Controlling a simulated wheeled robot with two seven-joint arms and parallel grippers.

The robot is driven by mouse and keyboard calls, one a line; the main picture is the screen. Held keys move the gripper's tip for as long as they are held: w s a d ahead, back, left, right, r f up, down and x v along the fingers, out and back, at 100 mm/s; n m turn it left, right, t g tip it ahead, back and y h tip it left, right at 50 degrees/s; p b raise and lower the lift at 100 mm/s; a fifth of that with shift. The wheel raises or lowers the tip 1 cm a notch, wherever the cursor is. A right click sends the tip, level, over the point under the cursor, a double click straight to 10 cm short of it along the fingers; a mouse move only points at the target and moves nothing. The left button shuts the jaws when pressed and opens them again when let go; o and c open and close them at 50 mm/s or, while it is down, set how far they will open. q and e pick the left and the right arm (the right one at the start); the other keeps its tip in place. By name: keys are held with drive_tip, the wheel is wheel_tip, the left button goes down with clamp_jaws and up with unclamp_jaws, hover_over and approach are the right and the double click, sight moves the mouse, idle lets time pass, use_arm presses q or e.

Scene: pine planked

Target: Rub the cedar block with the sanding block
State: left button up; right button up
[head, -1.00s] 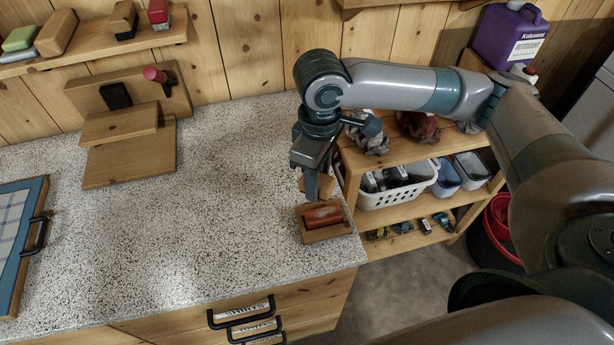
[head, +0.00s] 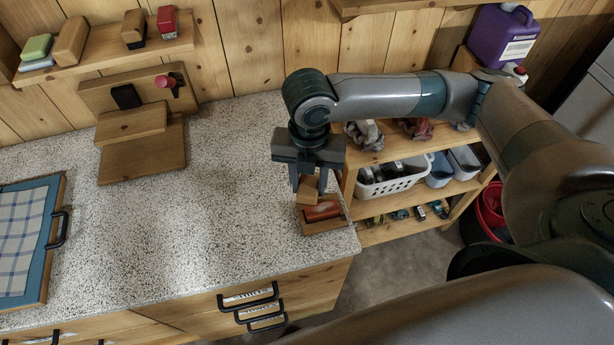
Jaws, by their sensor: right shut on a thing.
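The cedar block (head: 323,210), reddish-brown, lies in a small wooden tray (head: 330,227) at the right edge of the speckled counter. My right gripper (head: 309,188) points down over the tray's left back part and is shut on a tan block, which I take to be the sanding block (head: 306,194). This block is just behind and above the cedar block. I cannot tell whether the two touch. My left gripper is out of view.
A wooden jig (head: 140,140) with a red-knobbed clamp stands at the back left. A blue-framed board with plaid cloth (head: 22,235) lies at the left edge. A shelf unit with a white basket (head: 392,182) stands right of the counter. The middle of the counter (head: 190,225) is clear.

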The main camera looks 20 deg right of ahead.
drive_tip(key=n, duration=0.2)
drive_tip(key=n+p, duration=0.1)
drive_tip(key=n, duration=0.1)
drive_tip(key=shift+s+a+r, duration=0.25)
drive_tip(key=shift+a+r, duration=0.05)
drive_tip(key=shift+r, duration=0.05)
drive_tip(key=shift+n, duration=0.8)
drive_tip(key=shift+f, duration=0.1)
